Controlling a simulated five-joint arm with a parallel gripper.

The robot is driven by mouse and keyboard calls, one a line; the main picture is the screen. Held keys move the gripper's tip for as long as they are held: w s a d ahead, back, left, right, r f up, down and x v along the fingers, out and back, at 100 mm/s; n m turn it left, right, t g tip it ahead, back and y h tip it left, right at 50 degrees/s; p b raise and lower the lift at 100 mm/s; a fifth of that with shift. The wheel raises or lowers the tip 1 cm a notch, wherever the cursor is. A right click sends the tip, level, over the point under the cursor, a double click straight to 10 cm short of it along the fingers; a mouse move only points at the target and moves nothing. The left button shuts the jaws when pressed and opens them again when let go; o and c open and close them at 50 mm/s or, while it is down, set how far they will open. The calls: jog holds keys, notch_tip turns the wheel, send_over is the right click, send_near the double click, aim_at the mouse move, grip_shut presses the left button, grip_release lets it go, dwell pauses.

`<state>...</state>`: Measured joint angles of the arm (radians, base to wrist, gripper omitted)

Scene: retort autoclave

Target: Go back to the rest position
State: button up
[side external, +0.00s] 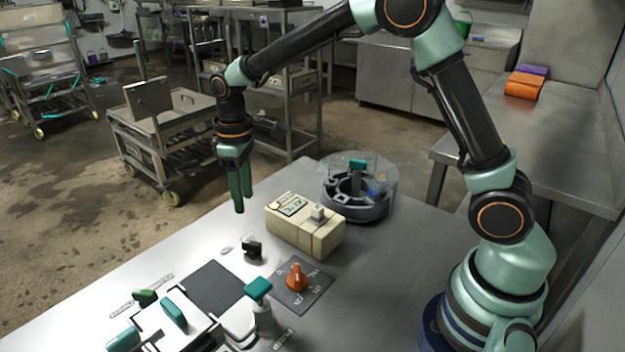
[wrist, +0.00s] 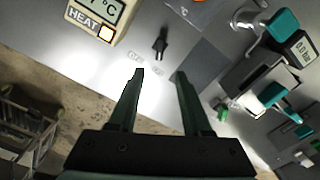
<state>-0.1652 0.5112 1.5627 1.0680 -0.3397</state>
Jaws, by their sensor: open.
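My gripper (side external: 239,208) hangs at the end of my arm, fingers pointing down, above the far left edge of the worktable (side external: 385,262). In the wrist view my gripper (wrist: 158,74) has its two green fingers apart with nothing between them. A small black switch (side external: 252,249) stands on the table below and to the right of the fingers. It also shows ahead of the fingertips in the wrist view (wrist: 160,44). A cream box with a display (side external: 304,226) stands to the right of my gripper, apart from it.
An orange knob (side external: 296,277) sits on a grey plate. A teal-handled device (side external: 262,310) and a machine with green handles (side external: 172,318) stand at the front. A clear round container (side external: 358,190) stands at the back. A metal cart (side external: 160,130) is on the floor behind my gripper.

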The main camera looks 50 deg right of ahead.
jog(key=s+d+r+m+t, duration=0.2)
jog(key=s+r, duration=0.3)
jog(key=s, duration=0.3)
jog(key=s+d+r+m+t, duration=0.3)
jog(key=s+d+r, duration=0.2)
jog(key=s, duration=0.4)
jog(key=shift+d+r+m+t, duration=0.3)
jog(key=shift+r+m, duration=0.1)
jog(key=shift+r, duration=0.15)
